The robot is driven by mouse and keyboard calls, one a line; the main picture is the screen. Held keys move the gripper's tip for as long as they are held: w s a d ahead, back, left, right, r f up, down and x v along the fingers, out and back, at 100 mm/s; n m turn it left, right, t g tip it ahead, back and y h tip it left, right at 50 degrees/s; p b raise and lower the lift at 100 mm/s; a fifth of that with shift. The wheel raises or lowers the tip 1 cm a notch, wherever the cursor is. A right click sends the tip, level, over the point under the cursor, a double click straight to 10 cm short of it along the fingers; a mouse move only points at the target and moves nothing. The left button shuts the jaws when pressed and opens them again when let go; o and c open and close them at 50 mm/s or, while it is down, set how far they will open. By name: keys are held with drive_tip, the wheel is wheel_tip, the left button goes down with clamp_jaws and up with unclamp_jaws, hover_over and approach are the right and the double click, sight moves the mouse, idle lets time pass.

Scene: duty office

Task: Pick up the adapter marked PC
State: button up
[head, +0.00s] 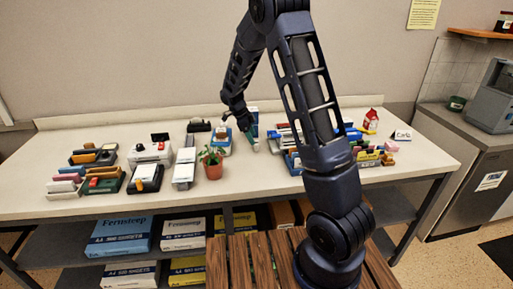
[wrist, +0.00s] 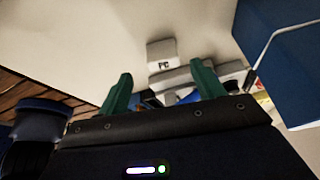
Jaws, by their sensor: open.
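The adapter marked PC (wrist: 162,49) is a small pale block with dark letters on one face. In the wrist view it sits on the light worktop just beyond my fingertips, roughly centred between them. My gripper (wrist: 163,84) has two green fingers spread apart with nothing seen held between them. In the head view my gripper (head: 249,134) is low over the middle of the worktop (head: 240,177). A small pale block by its tip there is too small to read.
Grey and coloured items lie close behind the fingers in the wrist view. A large blue box (wrist: 283,50) stands at right. In the head view a potted plant (head: 213,167) stands left of my gripper, and crowded organisers (head: 290,158) stand right. The worktop's front strip is clear.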

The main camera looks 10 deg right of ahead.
sight(257, 146)
drive_tip(key=shift+x, duration=2.7)
drive_tip(key=shift+w+d, duration=0.15)
drive_tip(key=shift+w, duration=0.05)
drive_tip(key=c, duration=1)
drive_tip(key=shift+r, duration=0.15)
drive_tip(key=shift+c, duration=0.2)
